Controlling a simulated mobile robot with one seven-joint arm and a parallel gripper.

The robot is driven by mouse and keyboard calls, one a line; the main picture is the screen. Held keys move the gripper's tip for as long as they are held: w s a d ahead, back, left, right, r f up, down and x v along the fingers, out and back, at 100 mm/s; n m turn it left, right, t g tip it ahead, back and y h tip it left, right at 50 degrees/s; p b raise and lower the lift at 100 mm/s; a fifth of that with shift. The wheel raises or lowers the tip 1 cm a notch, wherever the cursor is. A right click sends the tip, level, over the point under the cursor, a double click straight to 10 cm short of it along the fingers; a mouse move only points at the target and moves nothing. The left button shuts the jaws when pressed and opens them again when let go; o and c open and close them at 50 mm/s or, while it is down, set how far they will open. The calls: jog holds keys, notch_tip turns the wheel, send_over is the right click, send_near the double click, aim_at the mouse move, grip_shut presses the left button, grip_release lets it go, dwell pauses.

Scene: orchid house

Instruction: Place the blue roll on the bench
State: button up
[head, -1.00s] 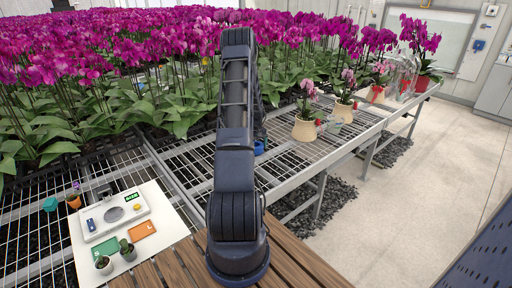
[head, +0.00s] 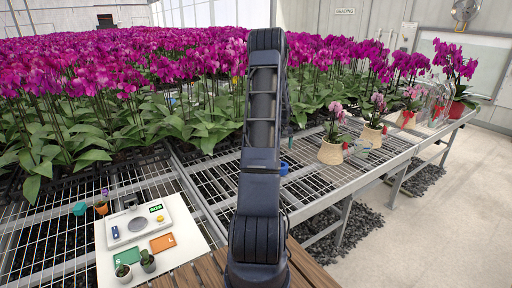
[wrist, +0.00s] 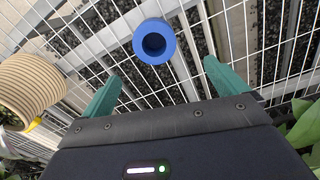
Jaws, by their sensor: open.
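The blue roll (wrist: 154,41) stands on the wire-mesh bench (wrist: 193,20) in the wrist view, its round hole facing the camera. In the head view the roll (head: 284,169) shows just right of my arm, partly hidden by it. My gripper (wrist: 162,74) is open and empty, its two teal fingers spread wide. The roll lies beyond the fingertips, between their lines and nearer the middle of the picture; the fingers do not touch it. In the head view my gripper is mostly hidden behind my arm.
A ribbed beige pot (wrist: 30,92) stands left of my gripper in the wrist view. Several potted orchids, such as one in a cream pot (head: 331,151), line the bench to the right. A white board (head: 190,252) with a scale and cards lies left. Dense orchids fill the back.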

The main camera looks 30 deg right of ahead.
jog(key=s+a+r+n+t, duration=0.1)
jog(key=s+a+r, duration=0.1)
jog(key=a+r, duration=1.15)
jog(key=s+a+r+t, duration=0.1)
jog(key=s+a+r, duration=0.1)
jog(key=a+r, duration=1.15)
jog(key=s+a+r+n+t, duration=0.1)
jog(key=s+a+r, duration=0.2)
jog(key=s+a, duration=1)
jog(key=s+a+t, duration=0.1)
jog(key=s+a, duration=0.8)
jog(key=s, duration=0.2)
jog(key=shift+s+a+n+t, duration=0.3)
jog(key=shift+s+a, duration=0.05)
